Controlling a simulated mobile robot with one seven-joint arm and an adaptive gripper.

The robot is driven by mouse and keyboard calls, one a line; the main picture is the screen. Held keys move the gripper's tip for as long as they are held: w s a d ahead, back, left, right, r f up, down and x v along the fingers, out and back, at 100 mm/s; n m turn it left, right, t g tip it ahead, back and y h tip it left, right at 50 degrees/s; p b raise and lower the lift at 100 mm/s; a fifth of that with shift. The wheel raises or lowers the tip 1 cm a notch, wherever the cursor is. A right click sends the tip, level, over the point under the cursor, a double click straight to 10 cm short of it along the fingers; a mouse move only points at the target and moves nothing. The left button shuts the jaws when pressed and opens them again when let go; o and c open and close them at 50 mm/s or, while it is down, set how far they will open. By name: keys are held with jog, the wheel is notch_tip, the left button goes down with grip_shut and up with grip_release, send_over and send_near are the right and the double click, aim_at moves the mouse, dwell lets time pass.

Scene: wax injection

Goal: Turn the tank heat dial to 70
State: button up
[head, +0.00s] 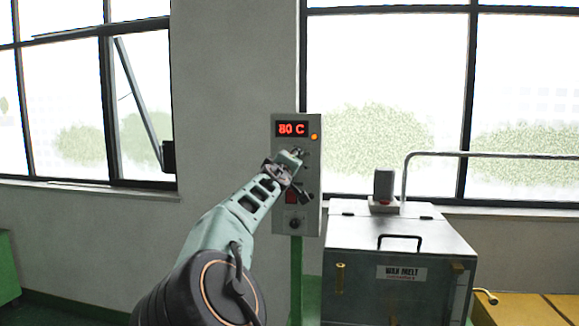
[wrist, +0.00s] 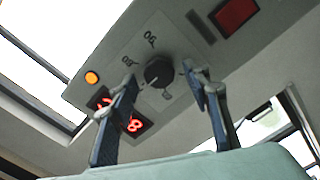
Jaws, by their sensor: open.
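The control box (head: 311,205) on a green post has a red display (head: 291,129) reading 80 C. In the wrist view the black round tank heat dial (wrist: 158,72) sits on a light plate with number marks around it. My gripper (wrist: 160,76) is open, with one finger on each side of the dial; I cannot tell whether either touches it. The left finger partly covers the display (wrist: 134,125) there. In the head view my gripper (head: 292,163) is in front of the box and hides the dial.
An orange lamp (head: 314,137) is beside the display. A red switch (head: 291,197) and a black knob (head: 294,224) are lower on the box. The metal wax melt tank (head: 400,270) stands at right, with a bent pipe (head: 404,180) above it. Windows are behind.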

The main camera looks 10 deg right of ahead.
jog(key=v, duration=1.2)
jog(key=shift+w+d, duration=0.1)
jog(key=shift+d, duration=0.05)
